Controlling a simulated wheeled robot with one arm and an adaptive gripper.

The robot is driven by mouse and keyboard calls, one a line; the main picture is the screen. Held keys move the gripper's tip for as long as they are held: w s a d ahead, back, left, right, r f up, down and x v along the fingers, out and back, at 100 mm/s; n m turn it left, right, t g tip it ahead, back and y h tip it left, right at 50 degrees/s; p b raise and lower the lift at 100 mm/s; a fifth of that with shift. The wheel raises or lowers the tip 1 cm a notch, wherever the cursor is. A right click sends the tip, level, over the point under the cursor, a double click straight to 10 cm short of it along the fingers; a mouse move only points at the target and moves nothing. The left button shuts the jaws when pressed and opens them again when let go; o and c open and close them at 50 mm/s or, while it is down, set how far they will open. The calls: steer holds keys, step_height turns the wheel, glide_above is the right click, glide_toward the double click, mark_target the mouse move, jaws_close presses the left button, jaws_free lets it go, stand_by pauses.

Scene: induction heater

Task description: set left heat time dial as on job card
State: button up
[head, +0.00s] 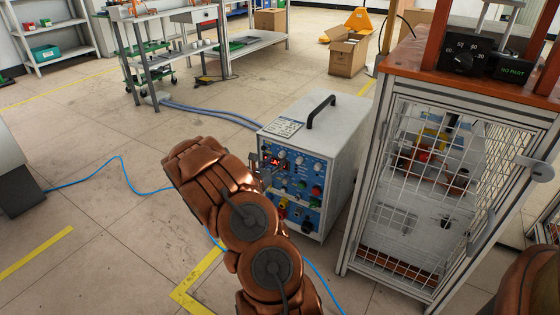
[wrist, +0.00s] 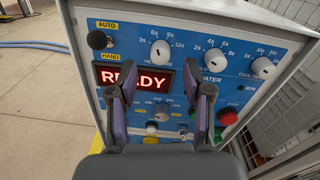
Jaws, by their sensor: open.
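The induction heater (head: 345,125) is a grey-white cabinet with a blue front panel. In the wrist view, the left heat time dial (wrist: 160,52) is a white knob at the panel's upper left, with marks including 3s, 6s, 9s and 12s. Its pointer is too small to read surely. My gripper (wrist: 168,84) is open and empty, its fingers in front of the panel below the dial, with the lit READY display (wrist: 135,78) between and behind them. In the head view, my arm partly covers the panel. A printed sheet (head: 284,128) lies on the cabinet top, its text unreadable.
Two more white knobs, the middle one (wrist: 215,61) and the right one (wrist: 263,68), sit right of the dial. An AUTO/HAND switch (wrist: 98,40) is on the left. A mesh cage (head: 440,180) stands close on the right. Blue cable (head: 120,165) crosses the floor.

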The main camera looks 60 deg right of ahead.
mark_target(281, 156)
steer(key=shift+w+d+b, duration=0.1)
steer(key=shift+d+b, duration=0.45)
steer(key=shift+d, duration=1.4)
jaws_close()
